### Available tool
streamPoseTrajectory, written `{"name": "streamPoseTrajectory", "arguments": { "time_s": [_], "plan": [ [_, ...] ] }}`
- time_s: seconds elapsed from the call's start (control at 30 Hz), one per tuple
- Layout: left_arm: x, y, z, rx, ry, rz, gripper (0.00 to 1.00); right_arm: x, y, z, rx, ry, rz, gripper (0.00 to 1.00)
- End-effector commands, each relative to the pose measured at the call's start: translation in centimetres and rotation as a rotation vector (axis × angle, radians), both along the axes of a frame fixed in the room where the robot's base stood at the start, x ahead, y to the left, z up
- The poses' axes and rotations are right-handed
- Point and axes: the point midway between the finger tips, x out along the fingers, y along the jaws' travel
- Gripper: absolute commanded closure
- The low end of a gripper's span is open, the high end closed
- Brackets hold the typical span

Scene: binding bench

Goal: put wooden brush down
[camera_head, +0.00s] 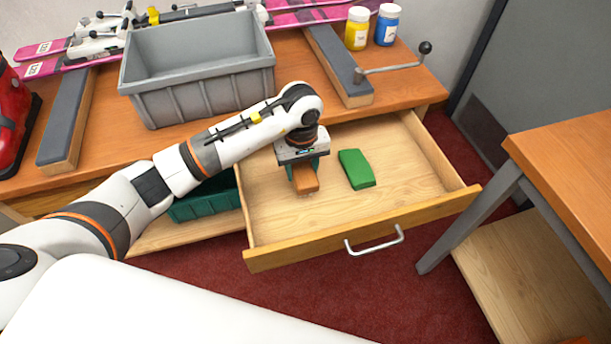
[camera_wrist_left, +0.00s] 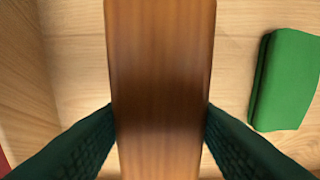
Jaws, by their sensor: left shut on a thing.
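The wooden brush (camera_head: 306,181) is a brown block held in my left gripper (camera_head: 305,170), inside the open drawer (camera_head: 400,205). In the left wrist view the brush (camera_wrist_left: 160,70) runs upright through the middle of the picture. The dark green fingers of my left gripper (camera_wrist_left: 160,122) press on both its sides. I cannot tell whether the brush touches the drawer floor. Its bristles are hidden. My right gripper is not in view.
A green block (camera_head: 356,169) lies in the drawer to the right of the brush; it also shows in the left wrist view (camera_wrist_left: 287,80). A grey bin (camera_head: 200,90) stands on the bench. A dark green bin (camera_head: 205,203) is left of the drawer. The drawer's right side is clear.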

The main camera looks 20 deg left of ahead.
Motion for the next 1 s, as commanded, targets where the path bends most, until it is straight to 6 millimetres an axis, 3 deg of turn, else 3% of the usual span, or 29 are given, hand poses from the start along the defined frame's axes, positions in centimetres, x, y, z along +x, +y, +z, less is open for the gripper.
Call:
{"name": "streamPoseTrajectory", "arguments": {
  "time_s": [0.3,0.67,0.7,0.8,1.0],
  "plan": [
    [-0.1,0.0,-3.6,-0.001,0.002,0.0,0.74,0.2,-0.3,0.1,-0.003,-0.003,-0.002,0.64],
    [0.0,0.0,-4.2,0.0,-0.002,-0.002,0.74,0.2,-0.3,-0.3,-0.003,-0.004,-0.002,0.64],
    [0.0,0.0,-4.2,0.0,-0.001,-0.002,0.5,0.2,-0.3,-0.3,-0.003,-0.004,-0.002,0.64],
    [0.0,0.0,-4.1,0.0,0.0,-0.001,0.33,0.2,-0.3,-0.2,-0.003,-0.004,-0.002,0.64],
    [0.0,0.0,-4.1,0.0,0.0,-0.001,0.31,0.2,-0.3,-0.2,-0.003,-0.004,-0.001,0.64]
  ]
}}
